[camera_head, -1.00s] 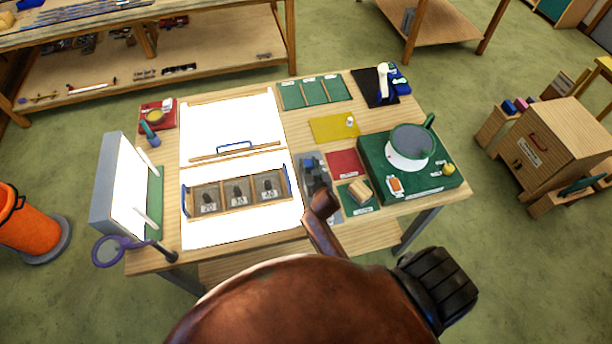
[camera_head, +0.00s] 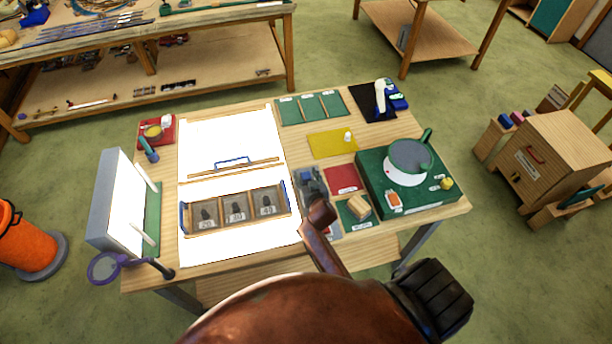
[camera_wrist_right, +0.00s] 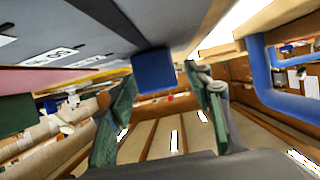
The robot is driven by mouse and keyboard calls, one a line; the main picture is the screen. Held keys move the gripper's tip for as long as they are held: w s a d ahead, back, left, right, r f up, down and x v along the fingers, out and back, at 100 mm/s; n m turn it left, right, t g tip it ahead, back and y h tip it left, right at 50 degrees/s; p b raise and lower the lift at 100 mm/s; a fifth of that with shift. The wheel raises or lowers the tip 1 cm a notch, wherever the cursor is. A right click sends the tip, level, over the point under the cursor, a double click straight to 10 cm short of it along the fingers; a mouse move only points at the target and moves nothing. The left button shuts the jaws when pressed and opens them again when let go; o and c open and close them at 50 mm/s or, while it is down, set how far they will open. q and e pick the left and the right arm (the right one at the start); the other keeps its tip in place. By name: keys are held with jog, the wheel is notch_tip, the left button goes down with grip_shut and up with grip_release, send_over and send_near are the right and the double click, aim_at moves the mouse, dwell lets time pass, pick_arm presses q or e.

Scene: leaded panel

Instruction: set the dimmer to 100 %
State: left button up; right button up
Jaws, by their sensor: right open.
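The dimmer is a grey strip (camera_head: 323,209) on the table, right of the lit panel and largely covered by my right gripper and arm in the head view. In the right wrist view its grey face (camera_wrist_right: 75,30) carries white labels, with one reading that I cannot make out surely. A blue block (camera_wrist_right: 155,70), which looks like its slider knob, stands out from this face. My right gripper (camera_head: 311,183) is over the dimmer. In the wrist view its green fingers (camera_wrist_right: 160,82) are open, one on each side of the blue block; contact is not clear. My left gripper is not in view.
A tray with weights (camera_head: 236,226) and blue handles lies on the lit panel (camera_head: 230,135) left of my gripper. A red mat (camera_head: 343,179), a green mat with a wooden block (camera_head: 358,207) and a grinder on a green base (camera_head: 410,202) are at the right.

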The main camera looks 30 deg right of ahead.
jog(key=shift+s, duration=0.1)
jog(key=v, duration=1.2)
jog(key=shift+r, duration=0.1)
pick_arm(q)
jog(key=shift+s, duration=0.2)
